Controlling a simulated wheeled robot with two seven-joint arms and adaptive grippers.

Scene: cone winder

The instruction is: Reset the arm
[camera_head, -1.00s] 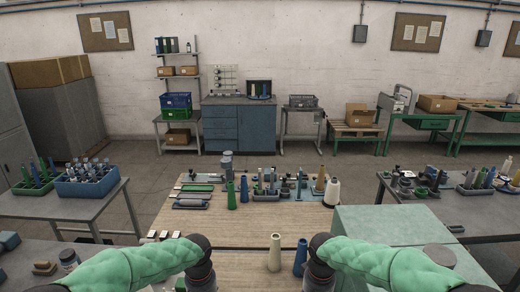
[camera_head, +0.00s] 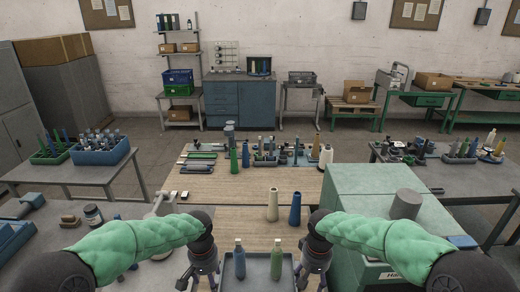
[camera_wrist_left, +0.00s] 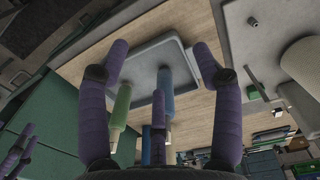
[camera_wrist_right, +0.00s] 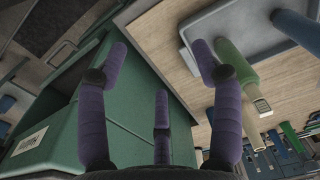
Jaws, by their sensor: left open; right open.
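My left gripper (camera_head: 202,272) hangs at the left side of a grey tray (camera_head: 260,289) at the bottom of the head view. Its purple fingers are spread and empty in the left wrist view (camera_wrist_left: 162,62), with the tray beyond them. My right gripper (camera_head: 314,272) hangs at the tray's right side. Its fingers are spread and empty in the right wrist view (camera_wrist_right: 160,62), over a green cabinet. A pale blue bottle (camera_head: 239,262) and a green bottle (camera_head: 276,262) stand in the tray, between the grippers.
A cream cone (camera_head: 272,206) and a blue cone (camera_head: 295,210) stand on the wooden table just beyond the tray. A green cabinet (camera_head: 375,185) stands close by my right arm. A grey side table (camera_head: 85,172) is at the left. Bare wood lies beyond the cones.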

